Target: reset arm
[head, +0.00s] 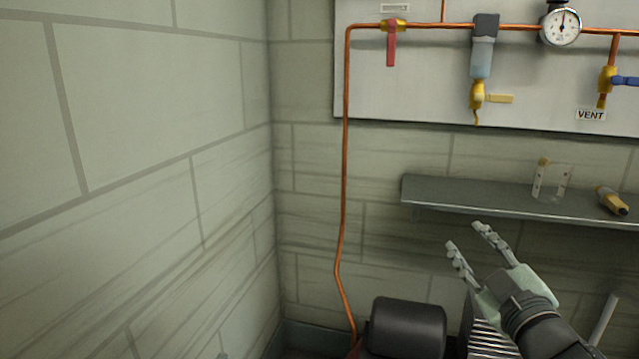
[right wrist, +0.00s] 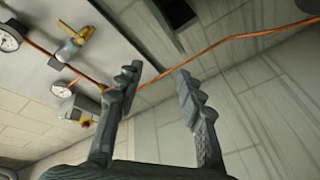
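My right gripper (head: 470,246) is in the lower right of the head view, in front of the wall below the grey shelf (head: 480,200). Its two fingers are spread apart with nothing between them. In the right wrist view the same gripper (right wrist: 163,92) shows both fingers apart and empty, with wall and a copper pipe behind. My left gripper is not in either view.
A white panel (head: 420,75) holds a copper pipe (head: 345,150), a red-handled valve (head: 391,45), a filter (head: 482,55) and a gauge (head: 561,27). A clear piece (head: 552,180) and a yellow fitting (head: 612,201) lie on the shelf. The left wall is bare.

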